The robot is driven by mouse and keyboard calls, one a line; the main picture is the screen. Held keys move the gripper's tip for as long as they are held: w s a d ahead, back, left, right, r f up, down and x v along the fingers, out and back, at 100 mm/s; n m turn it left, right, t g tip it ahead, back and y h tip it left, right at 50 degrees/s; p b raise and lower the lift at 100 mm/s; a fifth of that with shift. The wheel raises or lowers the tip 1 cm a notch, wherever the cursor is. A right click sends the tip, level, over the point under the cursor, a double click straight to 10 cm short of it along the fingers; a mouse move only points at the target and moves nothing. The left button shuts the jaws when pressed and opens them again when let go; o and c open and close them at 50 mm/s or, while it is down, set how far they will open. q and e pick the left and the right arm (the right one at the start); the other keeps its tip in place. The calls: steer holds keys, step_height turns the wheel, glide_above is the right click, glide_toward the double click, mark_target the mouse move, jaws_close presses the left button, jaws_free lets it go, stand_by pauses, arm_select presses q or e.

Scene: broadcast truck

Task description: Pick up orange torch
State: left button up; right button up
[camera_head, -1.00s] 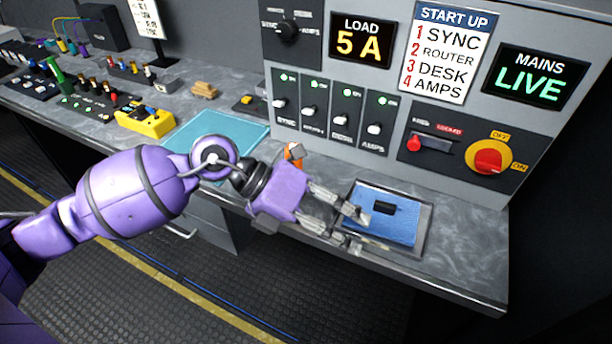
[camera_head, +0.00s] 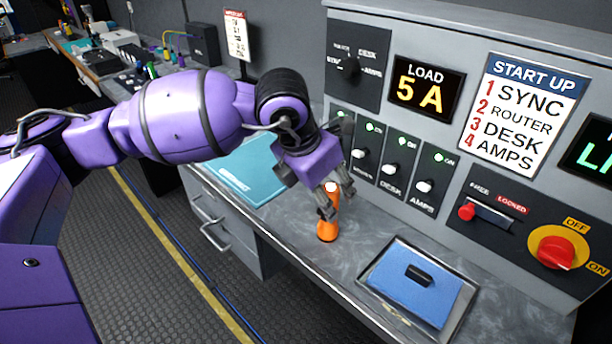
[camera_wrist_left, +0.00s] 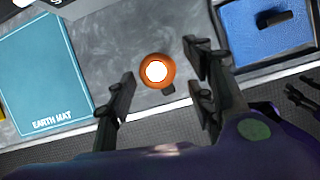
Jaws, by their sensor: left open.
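The orange torch (camera_head: 327,226) stands upright on the grey worktop in the head view, its pale lens end up. In the left wrist view the torch (camera_wrist_left: 157,71) shows from above as an orange ring around a bright white disc. My left gripper (camera_head: 331,203) is at the torch's top, fingers pointing down. In the left wrist view the open fingers (camera_wrist_left: 160,88) stand apart to the left and right of the torch, with gaps on both sides. The gripper holds nothing. My right gripper is not clearly shown in the head view.
A teal earth mat (camera_head: 245,178) lies left of the torch. A tray with a blue pad (camera_head: 412,287) and black handle lies to the right. A panel with switches (camera_head: 393,165) rises behind. The worktop's front edge is close to the torch.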

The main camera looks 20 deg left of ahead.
arm_select(q)
steer(key=shift+d+f, duration=0.15)
steer(key=shift+f, duration=0.65)
steer(key=x, duration=0.3)
steer(key=shift+w+a+p, duration=0.1)
steer(key=shift+a+p, duration=0.15)
steer(key=shift+p, duration=0.05)
steer(key=shift+w+d+f, duration=0.1)
steer(key=shift+w+f, duration=0.05)
steer(key=shift+f, duration=0.35)
arm_select(e)
steer(key=shift+s+d, duration=0.45)
steer(key=shift+s, duration=0.3)
